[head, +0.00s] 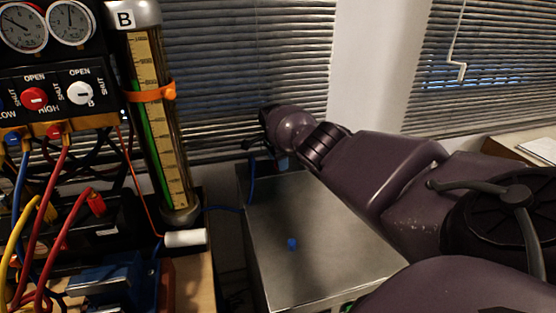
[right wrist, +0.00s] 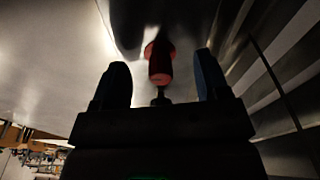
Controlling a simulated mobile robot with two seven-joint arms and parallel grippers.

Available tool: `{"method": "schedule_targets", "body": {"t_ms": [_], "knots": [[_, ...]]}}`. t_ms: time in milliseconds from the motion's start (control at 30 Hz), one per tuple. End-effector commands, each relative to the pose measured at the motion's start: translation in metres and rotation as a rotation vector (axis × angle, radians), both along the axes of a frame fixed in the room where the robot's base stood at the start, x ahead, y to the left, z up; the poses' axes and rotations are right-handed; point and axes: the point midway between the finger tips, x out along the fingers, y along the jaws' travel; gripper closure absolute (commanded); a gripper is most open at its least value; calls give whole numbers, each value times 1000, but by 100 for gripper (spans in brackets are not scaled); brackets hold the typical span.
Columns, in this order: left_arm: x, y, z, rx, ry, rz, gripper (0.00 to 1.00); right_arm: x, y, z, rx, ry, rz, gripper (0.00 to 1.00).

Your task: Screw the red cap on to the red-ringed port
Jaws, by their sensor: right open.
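In the right wrist view a red cylindrical piece (right wrist: 159,67) with a wider red rim at its far end stands out from a grey metal surface. I cannot tell whether it is the red cap, the red-ringed port, or both together. My right gripper (right wrist: 163,85) is open, with one dark finger on each side of the red piece and visible gaps between. A small dark stem shows just below the piece. In the head view my right gripper (head: 283,162) is mostly hidden, at the far edge of the metal box. The red piece does not show there. My left gripper is out of view.
At left stand a tall cylinder marked B (head: 160,120), a gauge panel (head: 45,75) and coloured hoses. Window blinds are behind.

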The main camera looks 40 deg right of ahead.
Motion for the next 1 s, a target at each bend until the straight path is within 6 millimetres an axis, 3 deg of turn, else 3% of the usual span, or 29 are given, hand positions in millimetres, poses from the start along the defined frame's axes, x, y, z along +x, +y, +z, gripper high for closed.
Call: {"method": "schedule_targets", "body": {"t_ms": [300,400,700,1000], "knots": [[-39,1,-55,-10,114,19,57,0,0,0,0,0,0,32],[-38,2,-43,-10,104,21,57,2,3,29,1,-9,1,32],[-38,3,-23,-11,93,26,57,3,9,83,1,-4,-1,32],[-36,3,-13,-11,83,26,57,4,12,106,0,1,-1,32]]}}
